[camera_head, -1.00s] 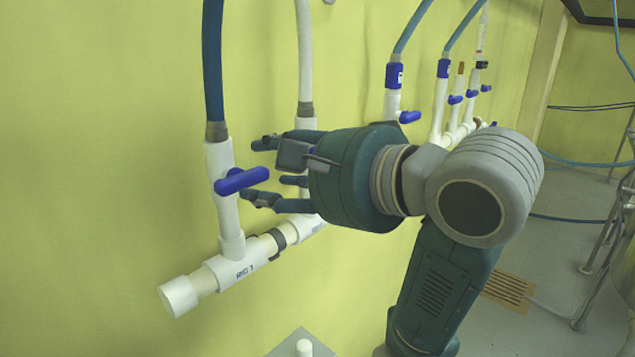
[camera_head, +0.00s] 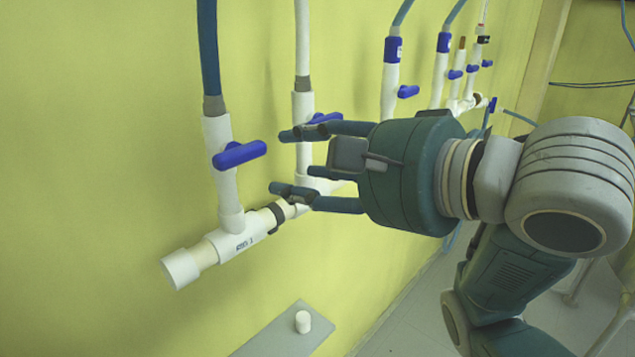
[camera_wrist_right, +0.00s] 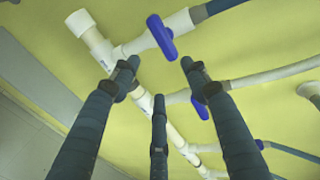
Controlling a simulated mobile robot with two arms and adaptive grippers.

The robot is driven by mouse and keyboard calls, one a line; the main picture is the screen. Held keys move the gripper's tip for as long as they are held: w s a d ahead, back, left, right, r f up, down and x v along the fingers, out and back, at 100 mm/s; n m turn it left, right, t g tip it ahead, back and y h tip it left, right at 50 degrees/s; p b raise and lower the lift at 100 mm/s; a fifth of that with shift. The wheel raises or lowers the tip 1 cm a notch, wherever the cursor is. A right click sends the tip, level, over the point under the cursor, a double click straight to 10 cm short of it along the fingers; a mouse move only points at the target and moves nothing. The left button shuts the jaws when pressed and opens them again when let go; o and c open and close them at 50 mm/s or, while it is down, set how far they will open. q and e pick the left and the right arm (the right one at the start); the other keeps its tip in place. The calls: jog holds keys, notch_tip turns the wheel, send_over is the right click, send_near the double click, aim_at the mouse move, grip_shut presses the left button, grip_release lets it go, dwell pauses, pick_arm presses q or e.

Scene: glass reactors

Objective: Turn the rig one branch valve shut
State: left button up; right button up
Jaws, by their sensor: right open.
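The rig one branch valve is a blue lever handle (camera_head: 239,154) on a white vertical pipe (camera_head: 221,180) at the left of the head view. The handle lies across its pipe in that view. It also shows near the top middle of the right wrist view (camera_wrist_right: 161,36), beyond the fingertips. The white pipe below carries a "RIG 1" label (camera_head: 242,245). My right gripper (camera_head: 284,163) is open and empty, to the right of the handle and apart from it, in front of the second branch pipe. My left gripper is not in view.
More branch pipes with blue valves stand to the right along the yellow wall, including one (camera_head: 407,91). The second valve handle (camera_head: 325,118) is close behind my right fingers. A grey plate with a white peg (camera_head: 302,321) is below.

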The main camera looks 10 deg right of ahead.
jog(key=shift+s+d+b, duration=0.65)
jog(key=shift+s+b, duration=0.15)
jog(key=shift+s, duration=0.2)
